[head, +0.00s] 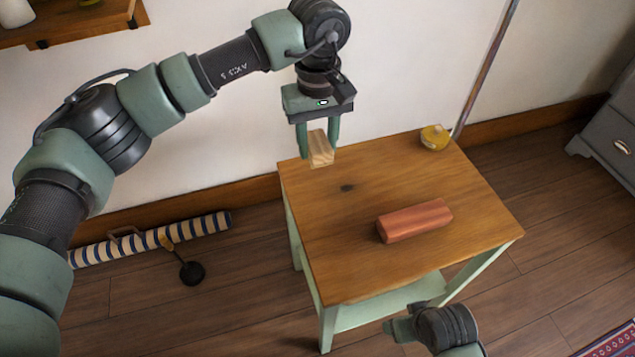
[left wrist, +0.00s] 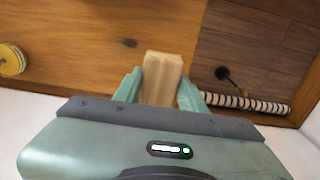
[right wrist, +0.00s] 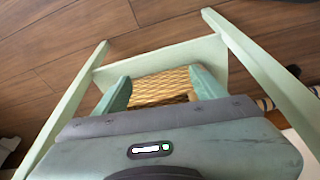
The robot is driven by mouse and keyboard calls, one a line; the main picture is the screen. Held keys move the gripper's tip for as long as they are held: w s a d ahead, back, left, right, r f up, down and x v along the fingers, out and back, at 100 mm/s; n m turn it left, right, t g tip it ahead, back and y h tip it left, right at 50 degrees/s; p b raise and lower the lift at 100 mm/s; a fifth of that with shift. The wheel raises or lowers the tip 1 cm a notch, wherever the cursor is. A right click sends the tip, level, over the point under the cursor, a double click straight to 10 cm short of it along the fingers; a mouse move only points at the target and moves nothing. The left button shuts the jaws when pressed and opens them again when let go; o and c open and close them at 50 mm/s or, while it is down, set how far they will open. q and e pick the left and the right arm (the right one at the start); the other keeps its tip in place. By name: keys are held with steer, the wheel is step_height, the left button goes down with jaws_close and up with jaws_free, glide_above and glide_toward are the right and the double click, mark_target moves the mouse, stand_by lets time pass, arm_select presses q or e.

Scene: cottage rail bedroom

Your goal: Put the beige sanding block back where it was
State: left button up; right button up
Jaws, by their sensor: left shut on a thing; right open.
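The beige sanding block (head: 320,148) is a small pale wooden block. My left gripper (head: 319,145) is shut on it and holds it above the back left corner of the wooden table (head: 330,265). In the left wrist view the block (left wrist: 162,78) shows between the two fingers, with the tabletop behind it. My right gripper (right wrist: 162,85) is open, low by the table's front legs, with a woven yellowish surface seen between and beyond its fingers. In the head view only part of the right gripper (head: 395,328) shows at the bottom.
A reddish block (head: 414,220) lies on the table's middle right. A yellow round object (head: 434,137) sits at the back corner. A dark spot (head: 347,188) marks the tabletop. A striped roll (head: 150,240) and a black round-ended thing (head: 191,272) lie on the floor left. The table's left half is clear.

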mark_target(318, 190)
arm_select(q)
step_height(318, 190, down, 12)
steer(key=shift+r+b, duration=0.2)
steer(key=shift+b, duration=0.3)
arm_select(e)
steer(key=v, duration=0.4)
steer(key=shift+w+r, duration=0.25)
steer(key=shift+w, duration=0.05)
steer(key=shift+s+f, duration=0.1)
arm_select(q)
steer(key=o, duration=1.3)
steer(key=shift+c, duration=0.2)
steer(key=shift+o, duration=0.2)
arm_select(e)
steer(key=shift+r, duration=0.4)
arm_select(q)
steer(key=shift+r, duration=0.1)
step_height(318, 190, up, 12)
steer(key=shift+f+p, duration=0.1)
steer(key=shift+p, duration=0.55)
arm_select(e)
steer(key=x, duration=0.5)
steer(key=shift+s+f, duration=0.2)
steer(key=shift+s, duration=0.15)
